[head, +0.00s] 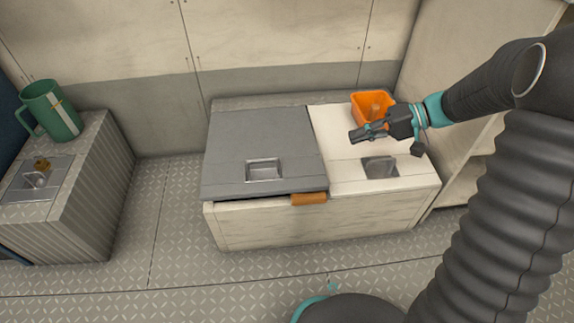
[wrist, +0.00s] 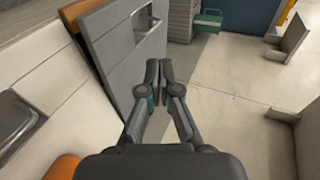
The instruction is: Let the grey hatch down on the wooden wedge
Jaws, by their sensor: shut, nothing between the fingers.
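The grey hatch (head: 262,143) lies almost flat over the left part of the white locker, with a recessed handle in it. Its front edge sits slightly raised, with a thin dark gap below. The wooden wedge (head: 309,199) is at the front right corner of the gap, under the hatch's edge, and sticks out at the front. My gripper (head: 355,135) is shut and empty above the white lid, right of the hatch. In the wrist view the shut fingers (wrist: 159,75) are beside the grey hatch (wrist: 108,30), and the wedge (wrist: 84,12) shows at upper left.
A white lid (head: 345,150) with its own recessed handle covers the locker's right part. An orange bin (head: 372,100) stands at its back. A green jug (head: 53,112) stands on a ribbed box (head: 88,190) at left. The floor (head: 170,225) between is clear.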

